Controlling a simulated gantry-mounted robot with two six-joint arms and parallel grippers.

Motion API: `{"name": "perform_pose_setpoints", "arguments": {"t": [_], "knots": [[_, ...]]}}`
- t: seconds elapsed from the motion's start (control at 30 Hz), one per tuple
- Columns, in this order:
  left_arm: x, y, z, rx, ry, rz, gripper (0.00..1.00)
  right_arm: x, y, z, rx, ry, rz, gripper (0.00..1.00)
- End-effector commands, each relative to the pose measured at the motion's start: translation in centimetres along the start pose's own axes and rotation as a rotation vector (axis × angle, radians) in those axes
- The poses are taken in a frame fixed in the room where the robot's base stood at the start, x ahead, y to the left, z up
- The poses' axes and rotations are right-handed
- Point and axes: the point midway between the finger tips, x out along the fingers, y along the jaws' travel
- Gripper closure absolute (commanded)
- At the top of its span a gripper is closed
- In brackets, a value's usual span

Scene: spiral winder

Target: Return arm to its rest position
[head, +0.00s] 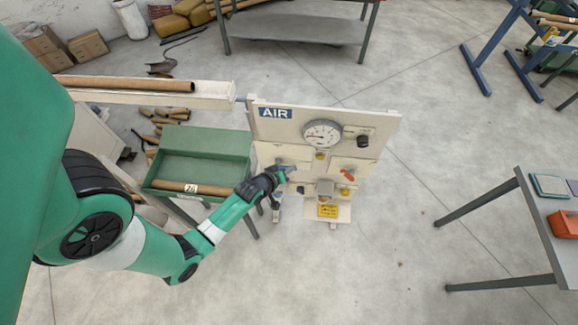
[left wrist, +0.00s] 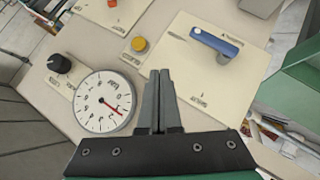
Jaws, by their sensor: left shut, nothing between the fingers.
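My left gripper (head: 284,171) is in front of the left side of the cream air panel (head: 385,125) in the head view. In the left wrist view my left gripper (left wrist: 160,85) has its two fingers together with nothing between them. Its fingertips point toward a cream plate with a blue lever (left wrist: 215,42); I cannot tell whether they touch it. A round gauge (left wrist: 104,101) is left of the fingers there. The gauge (head: 322,134) also shows on the upper panel in the head view. My right gripper is in neither view.
A green tray (head: 205,142) holding a brown tube stands left of the panel. A cream beam with a long tube (head: 125,84) on it runs to the panel's upper left. A grey table (head: 528,215) stands at the right. Open concrete floor lies between it and the panel.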

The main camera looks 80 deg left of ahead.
Motion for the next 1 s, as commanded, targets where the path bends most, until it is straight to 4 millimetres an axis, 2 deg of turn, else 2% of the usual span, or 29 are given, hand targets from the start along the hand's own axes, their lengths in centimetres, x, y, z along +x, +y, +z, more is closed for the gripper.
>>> {"name": "perform_pose_setpoints", "arguments": {"t": [0.13,0.77,0.87,0.97,1.0], "knots": [[-0.8,0.4,0.1,-0.001,0.001,0.0,1.0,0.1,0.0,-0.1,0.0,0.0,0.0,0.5],[-1.0,0.8,0.3,0.005,-0.005,0.006,1.0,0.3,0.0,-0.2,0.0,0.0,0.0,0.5],[-0.9,3.8,0.0,0.03,-0.011,0.055,1.0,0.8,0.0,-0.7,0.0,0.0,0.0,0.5],[-0.8,10.0,-1.4,0.062,0.004,0.157,1.0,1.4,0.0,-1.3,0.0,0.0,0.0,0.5],[-1.1,13.2,-2.3,0.073,0.017,0.211,1.0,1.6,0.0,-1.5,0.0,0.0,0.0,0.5]]}}
